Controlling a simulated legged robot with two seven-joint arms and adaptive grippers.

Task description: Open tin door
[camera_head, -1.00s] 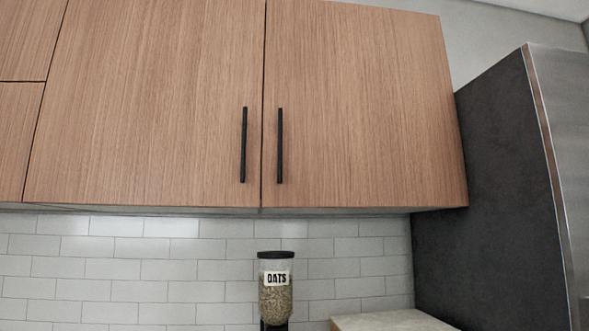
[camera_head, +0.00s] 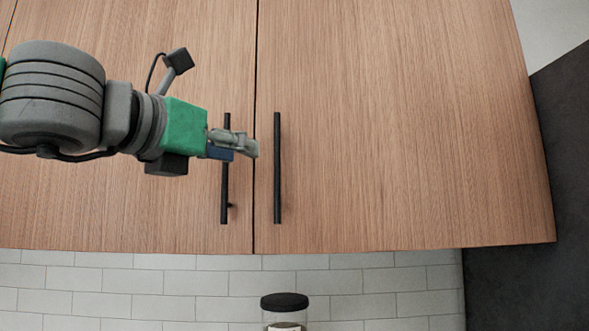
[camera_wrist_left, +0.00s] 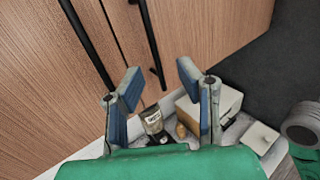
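Two wood-grain cabinet doors meet at a vertical seam: the left door (camera_head: 150,215) and the right door (camera_head: 400,130). Each has a black vertical bar handle beside the seam, the left handle (camera_head: 224,190) and the right handle (camera_head: 277,168). Both doors are closed. My left gripper (camera_head: 250,148) is in front of the left handle and the seam, its tip just left of the right handle. In the left wrist view, the gripper (camera_wrist_left: 160,76) has its fingers spread with nothing between them. The right handle (camera_wrist_left: 150,42) stands beyond the fingers. My right gripper is not seen.
A jar with a dark lid (camera_head: 284,301) stands below the cabinet, before white tiles (camera_head: 130,290). The dark side panel (camera_head: 540,190) is at right. In the left wrist view, a pale box (camera_wrist_left: 222,97) and other items stand on the counter below.

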